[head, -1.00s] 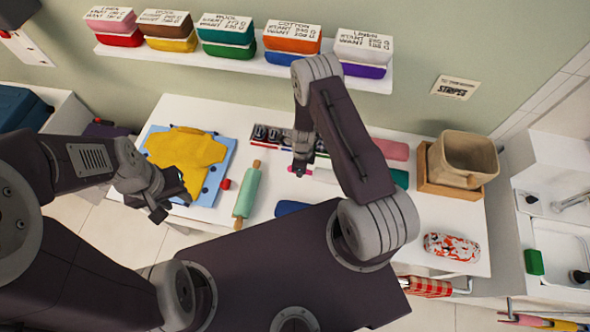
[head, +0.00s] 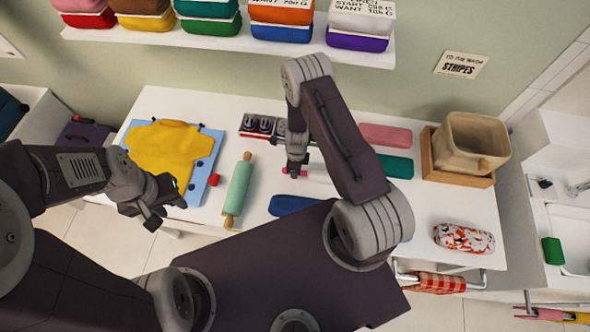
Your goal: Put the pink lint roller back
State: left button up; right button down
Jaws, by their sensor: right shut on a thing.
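The pink lint roller has a bright pink handle (head: 293,172), with its pale roller (head: 318,173) pointing right on the white table, partly hidden by my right arm. My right gripper (head: 292,171) comes down from above and is shut on the pink handle. I cannot tell whether the roller touches the table. My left gripper (head: 162,208) is open and empty, off the table's front left edge, below the yellow garment (head: 170,148).
A green rolling pin (head: 238,190) lies left of my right gripper. Behind it is a tray of dark items (head: 262,125). A blue roll (head: 292,205), a teal block (head: 395,165) and a pink block (head: 385,135) lie nearby. A beige bin (head: 470,145) stands at right.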

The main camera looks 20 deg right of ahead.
jog(key=shift+s+r, duration=0.1)
jog(key=shift+f, duration=0.35)
jog(key=c, duration=1.2)
grip_release()
jog(key=shift+o, duration=0.6)
notch_tip(320, 180, up, 9)
jog(key=p, duration=0.9)
jog(key=shift+r, duration=0.15)
